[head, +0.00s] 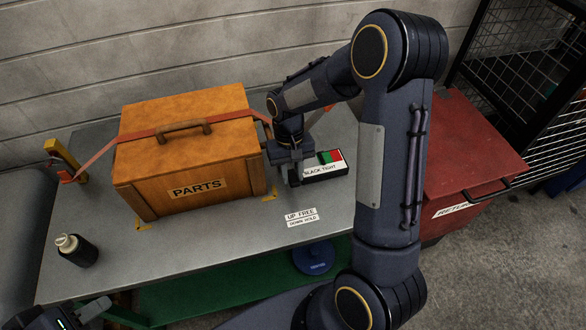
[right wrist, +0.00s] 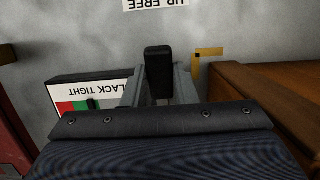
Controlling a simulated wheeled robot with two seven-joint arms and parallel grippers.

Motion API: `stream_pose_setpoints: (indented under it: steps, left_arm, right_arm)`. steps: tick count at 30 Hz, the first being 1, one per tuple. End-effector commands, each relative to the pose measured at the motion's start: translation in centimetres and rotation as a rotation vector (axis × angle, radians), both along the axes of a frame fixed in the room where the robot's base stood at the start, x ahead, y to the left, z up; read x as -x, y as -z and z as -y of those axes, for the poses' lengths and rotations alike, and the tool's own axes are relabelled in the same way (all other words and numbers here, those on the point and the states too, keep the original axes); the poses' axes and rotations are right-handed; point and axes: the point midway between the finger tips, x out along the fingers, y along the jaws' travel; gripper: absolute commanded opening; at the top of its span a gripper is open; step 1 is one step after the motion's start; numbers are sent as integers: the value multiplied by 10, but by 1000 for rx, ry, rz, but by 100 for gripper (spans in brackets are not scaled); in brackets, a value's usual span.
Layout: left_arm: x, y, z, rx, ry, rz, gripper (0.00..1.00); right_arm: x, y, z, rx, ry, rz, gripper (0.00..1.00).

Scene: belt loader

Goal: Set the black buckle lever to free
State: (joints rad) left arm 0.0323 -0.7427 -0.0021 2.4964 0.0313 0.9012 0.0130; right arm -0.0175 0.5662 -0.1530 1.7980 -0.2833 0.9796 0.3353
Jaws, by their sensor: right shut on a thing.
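The black buckle lever (right wrist: 158,62) stands between the two grey fingers of my right gripper (right wrist: 160,88), which is shut on it. In the head view my right gripper (head: 292,176) is beside the right end of the wooden PARTS crate (head: 190,150), and it hides most of the lever and buckle. A red strap (head: 145,133) runs over the crate. A label (head: 300,217) reading "UP FREE, DOWN HOLD" lies on the table in front. My left gripper (head: 92,309) shows only partly at the bottom left; its jaws are unclear.
A black box (head: 322,174) marked "BLACK TIGHT", with green and red patches, sits right of my right gripper. A dark bottle (head: 77,251) stands at the table's left. A yellow post (head: 65,158) anchors the strap. A red bin (head: 465,150) and wire cage (head: 525,70) stand right.

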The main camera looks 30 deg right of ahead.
Motion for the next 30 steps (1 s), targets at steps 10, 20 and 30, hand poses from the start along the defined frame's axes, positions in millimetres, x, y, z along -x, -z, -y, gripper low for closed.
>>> stream_pose_setpoints:
  steps: [10,20,30]
  left_arm:
    - [0,-50,0,0,0,0,36]
    - [0,-62,0,0,0,0,36]
    - [0,-64,0,0,0,0,36]
  right_arm:
    - [-15,-22,3,-65,0,-270,0]
    - [-21,-29,5,-106,0,-436,0]
    - [-22,-31,5,-117,0,-485,0]
